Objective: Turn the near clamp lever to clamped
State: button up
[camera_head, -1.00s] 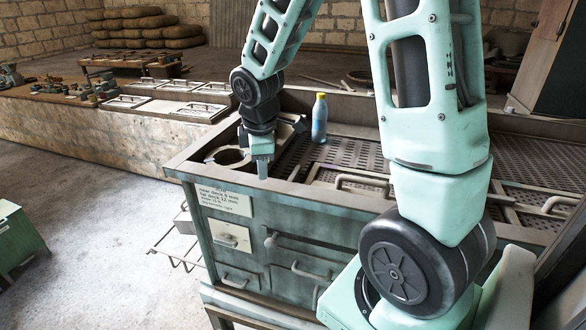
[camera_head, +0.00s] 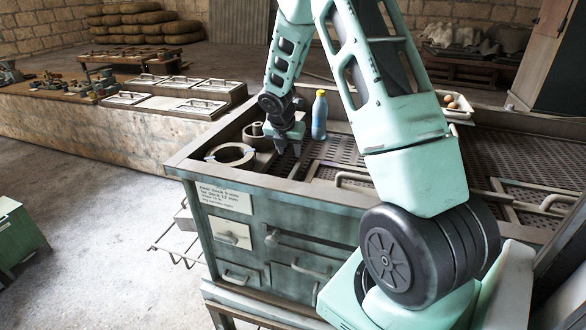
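My gripper (camera_head: 288,150) points down over the left part of the workbench deck (camera_head: 335,150), just left of a blue bottle (camera_head: 319,118) with a yellow cap. I cannot tell from this distance whether its fingers are open or shut, or whether they touch anything. A round ring (camera_head: 230,154) lies in the deck's left corner, with a short grey cylinder (camera_head: 257,138) behind it. I cannot surely pick out the near clamp lever; it may be small or hidden by my arm. A bar handle (camera_head: 352,178) shows on the deck nearer the front edge.
The bench front has drawers with handles (camera_head: 310,271) and a printed label (camera_head: 224,197). A tray with round brown items (camera_head: 455,104) sits at the back right. A low counter with lidded boxes (camera_head: 195,107) stands at the left.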

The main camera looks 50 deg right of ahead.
aim_at(293, 171)
jog(key=p+x, duration=0.2)
jog(key=x, duration=0.9)
jog(key=shift+f, duration=0.1)
grip_shut()
